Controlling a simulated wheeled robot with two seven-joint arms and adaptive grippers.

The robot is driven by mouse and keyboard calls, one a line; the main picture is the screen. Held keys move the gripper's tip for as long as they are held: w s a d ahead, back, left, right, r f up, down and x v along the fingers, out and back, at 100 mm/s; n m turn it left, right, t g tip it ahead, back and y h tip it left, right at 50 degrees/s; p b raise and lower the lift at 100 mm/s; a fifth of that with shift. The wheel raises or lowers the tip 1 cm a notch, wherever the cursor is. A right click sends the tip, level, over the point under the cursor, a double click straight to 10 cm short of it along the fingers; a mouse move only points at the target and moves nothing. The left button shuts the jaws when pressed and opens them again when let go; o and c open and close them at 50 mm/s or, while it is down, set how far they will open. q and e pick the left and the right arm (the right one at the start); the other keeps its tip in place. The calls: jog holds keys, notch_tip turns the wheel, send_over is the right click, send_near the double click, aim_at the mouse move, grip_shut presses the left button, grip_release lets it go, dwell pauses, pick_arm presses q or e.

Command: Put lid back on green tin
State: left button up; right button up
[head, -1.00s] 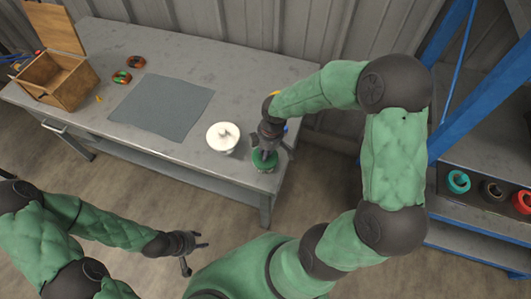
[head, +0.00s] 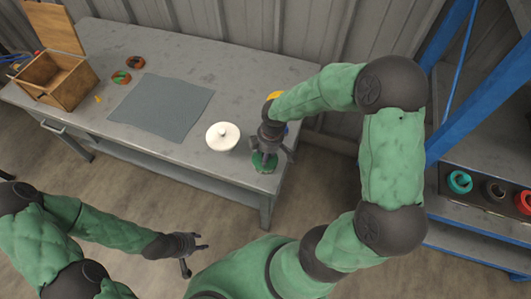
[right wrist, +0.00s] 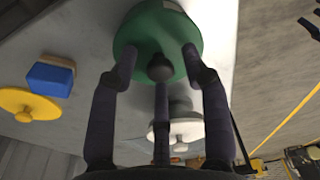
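A green round lid (right wrist: 158,35) with a dark knob (right wrist: 159,67) lies under my right gripper; its green edge shows in the head view (head: 264,164) near the table's front right corner. I cannot tell how it sits on the tin, as the tin's body is mostly hidden. My right gripper (right wrist: 160,58) points down over it, its fingers spread on both sides of the knob with a gap visible. A white lid with a knob (head: 222,135) is just left of it, also in the right wrist view (right wrist: 180,130). My left gripper (head: 197,256) is open and empty in front of the table.
A yellow lid (right wrist: 28,103) and a blue block (right wrist: 50,80) lie behind the right gripper. A grey mat (head: 160,107), two small round pieces (head: 128,70) and an open wooden box (head: 55,80) are farther left. A shelf at right holds several coloured rings (head: 492,190).

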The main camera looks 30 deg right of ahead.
aim_at(270, 160)
jog(key=shift+r, duration=0.1)
jog(key=shift+r+p, duration=0.3)
pick_arm(q)
notch_tip(270, 160, up, 5)
jog(key=p, duration=0.4)
jog(key=shift+f, duration=0.15)
pick_arm(e)
notch_tip(270, 160, up, 12)
jog(key=d, duration=0.1)
jog(key=shift+s, duration=0.45)
pick_arm(q)
jog(key=shift+s, duration=0.15)
